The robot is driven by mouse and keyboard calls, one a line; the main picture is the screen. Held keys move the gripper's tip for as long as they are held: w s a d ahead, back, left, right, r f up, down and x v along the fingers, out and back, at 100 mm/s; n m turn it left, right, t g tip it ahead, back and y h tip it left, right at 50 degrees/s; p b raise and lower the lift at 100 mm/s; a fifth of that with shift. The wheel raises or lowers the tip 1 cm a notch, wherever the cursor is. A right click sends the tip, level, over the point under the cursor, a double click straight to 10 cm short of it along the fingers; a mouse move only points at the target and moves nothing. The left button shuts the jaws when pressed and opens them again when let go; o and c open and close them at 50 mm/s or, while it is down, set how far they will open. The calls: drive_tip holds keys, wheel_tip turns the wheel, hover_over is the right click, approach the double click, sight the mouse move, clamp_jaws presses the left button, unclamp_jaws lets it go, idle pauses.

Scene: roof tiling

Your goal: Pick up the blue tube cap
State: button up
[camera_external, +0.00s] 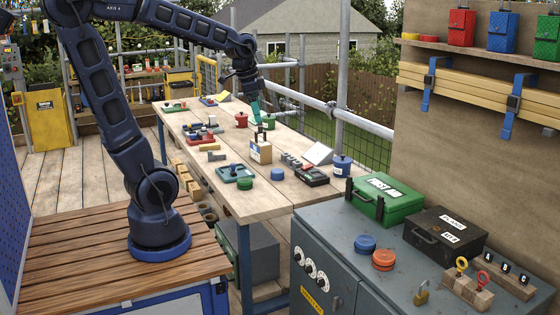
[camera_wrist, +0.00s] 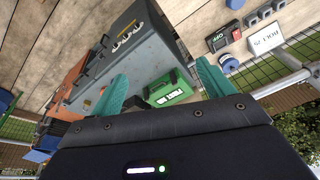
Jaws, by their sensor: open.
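Two low round blue pieces could be the blue tube cap; I cannot tell which. One blue piece (camera_external: 277,174) lies on the wooden workbench (camera_external: 262,204) beside a green round piece (camera_external: 247,184). The other blue piece (camera_external: 365,243) lies on the grey cabinet, touching or close to an orange round piece (camera_external: 383,260). My gripper (camera_external: 256,110) is above the far part of the workbench, well away from both. In the wrist view my gripper (camera_wrist: 161,88) shows two teal fingers spread apart with nothing held between them.
A green first aid box (camera_external: 386,200) and a black case (camera_external: 444,236) stand on the grey cabinet (camera_external: 330,232). A blue lidded canister (camera_external: 342,166) stands at the workbench's right edge. A metal railing (camera_external: 345,112) runs behind. Trays, tools and a wooden-sided box (camera_external: 261,153) crowd the workbench.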

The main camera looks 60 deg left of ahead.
drive_tip(key=w+a+f+m, duration=0.3)
drive_tip(key=w+a, duration=0.3)
drive_tip(key=w, duration=0.1)
drive_tip(key=m+g+h, duration=0.2)
drive_tip(key=m+h, duration=0.1)
drive_tip(key=m, duration=0.5)
approach(277, 171)
drive_tip(key=x, duration=0.4)
drive_tip(key=shift+s+f, duration=0.1)
drive_tip(key=shift+f, duration=0.35)
drive_tip(key=shift+w+x, duration=0.15)
drive_tip(key=shift+x, duration=1.15)
drive_tip(key=shift+w+x, duration=0.15)
drive_tip(key=shift+x, duration=1.2)
drive_tip(key=c, duration=1)
drive_tip(key=shift+c, duration=0.2)
drive_tip(key=shift+r, duration=0.15)
